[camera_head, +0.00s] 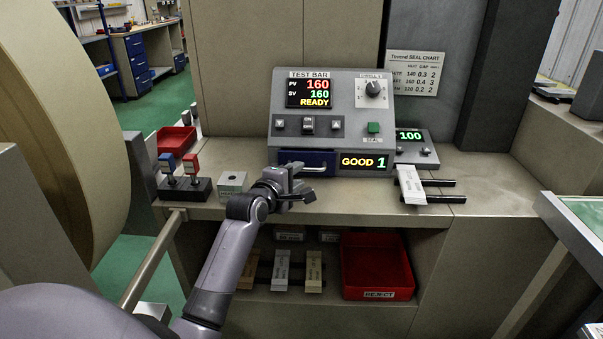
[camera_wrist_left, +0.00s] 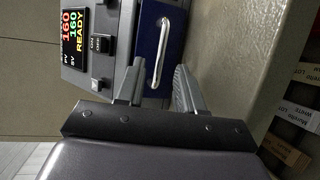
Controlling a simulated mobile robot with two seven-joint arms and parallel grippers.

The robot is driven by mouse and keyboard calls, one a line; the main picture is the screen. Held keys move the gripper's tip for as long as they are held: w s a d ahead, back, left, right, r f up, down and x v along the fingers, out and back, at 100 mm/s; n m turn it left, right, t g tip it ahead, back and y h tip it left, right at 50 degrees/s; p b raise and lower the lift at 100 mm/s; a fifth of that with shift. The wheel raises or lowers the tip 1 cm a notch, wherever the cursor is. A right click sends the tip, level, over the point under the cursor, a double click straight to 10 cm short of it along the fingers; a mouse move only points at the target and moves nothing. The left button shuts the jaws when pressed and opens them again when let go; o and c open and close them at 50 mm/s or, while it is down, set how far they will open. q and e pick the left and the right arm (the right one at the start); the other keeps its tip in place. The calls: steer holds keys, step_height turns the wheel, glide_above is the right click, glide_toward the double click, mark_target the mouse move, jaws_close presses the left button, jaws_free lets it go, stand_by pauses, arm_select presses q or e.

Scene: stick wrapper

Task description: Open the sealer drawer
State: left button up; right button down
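The grey sealer (camera_head: 330,105) stands on the bench, its display reading "160 / 160 READY". Its dark blue drawer (camera_head: 290,157) sits at the lower left of its front and looks closed. The drawer's pale bar handle (camera_head: 316,169) also shows in the left wrist view (camera_wrist_left: 164,50). My left gripper (camera_head: 303,192) is in front of the drawer. In the left wrist view its two fingers (camera_wrist_left: 157,80) are spread and empty, with the handle appearing between them, apart from both. Whether the tips reach around the handle is hard to tell. My right gripper is out of view.
A small block (camera_head: 232,183) and a stand with blue and red tools (camera_head: 185,180) are left of my gripper. A white packet (camera_head: 410,184) lies on black rails at right. A red reject bin (camera_head: 377,266) and several packets sit on the shelf below.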

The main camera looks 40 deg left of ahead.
mark_target(304, 170)
arm_select(q)
steer(key=shift+x, duration=1.65)
jaws_close()
